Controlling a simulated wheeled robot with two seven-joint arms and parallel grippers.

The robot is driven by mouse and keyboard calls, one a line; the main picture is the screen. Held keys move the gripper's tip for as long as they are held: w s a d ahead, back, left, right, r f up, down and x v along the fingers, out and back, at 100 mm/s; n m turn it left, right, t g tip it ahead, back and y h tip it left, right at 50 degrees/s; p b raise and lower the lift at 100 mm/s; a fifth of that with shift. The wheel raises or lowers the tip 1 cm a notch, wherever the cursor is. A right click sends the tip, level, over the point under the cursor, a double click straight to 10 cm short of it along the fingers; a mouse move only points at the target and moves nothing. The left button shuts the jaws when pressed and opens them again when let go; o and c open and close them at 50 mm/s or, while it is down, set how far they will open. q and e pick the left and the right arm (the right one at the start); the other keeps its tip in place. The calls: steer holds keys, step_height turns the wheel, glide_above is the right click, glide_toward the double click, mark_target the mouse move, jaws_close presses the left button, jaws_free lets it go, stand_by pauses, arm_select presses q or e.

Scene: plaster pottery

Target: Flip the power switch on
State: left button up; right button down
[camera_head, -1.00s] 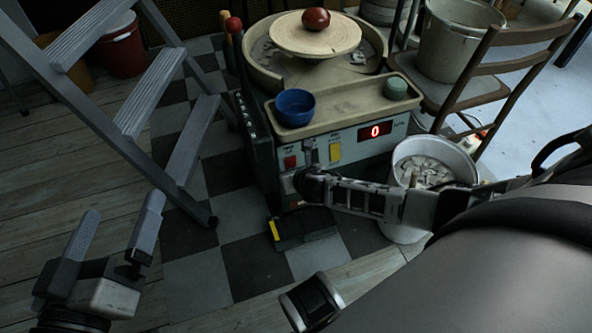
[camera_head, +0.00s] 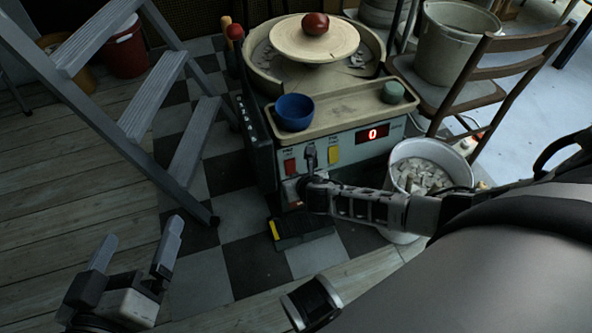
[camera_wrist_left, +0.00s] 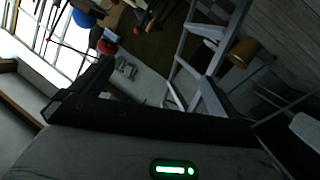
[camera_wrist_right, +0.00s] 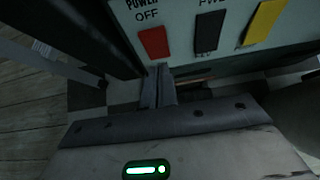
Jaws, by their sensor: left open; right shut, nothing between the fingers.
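The pottery wheel's front panel carries a red power switch (camera_head: 290,165), a dark switch and a yellow switch (camera_head: 333,154). In the right wrist view the red switch (camera_wrist_right: 153,41) sits under the words POWER OFF, with the black switch (camera_wrist_right: 208,30) to its right. My right gripper (camera_wrist_right: 160,72) is shut and empty, its tips just below the red switch; whether they touch the panel I cannot tell. My left gripper (camera_head: 141,230) is open and empty, low at the left, away from the wheel.
The red display (camera_head: 373,133) reads 0. A blue bowl (camera_head: 295,111) and green sponge (camera_head: 393,92) stand on the wheel's tray. A bucket of pale chunks (camera_head: 420,178) is beside my right arm. A stepladder (camera_head: 150,97) stands left. A black pedal (camera_head: 303,228) lies below.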

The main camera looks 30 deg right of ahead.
arm_select(q)
steer(key=f+g+y+p, duration=0.1)
steer(key=p, duration=0.1)
steer(key=a+f+m+g+p, duration=0.1)
steer(key=p, duration=0.2)
steer(key=shift+s+a+y, duration=0.3)
steer(key=shift+s+y, duration=0.1)
arm_select(e)
steer(key=s+f+v, duration=0.2)
steer(key=v, duration=0.9)
steer(key=shift+a, duration=0.2)
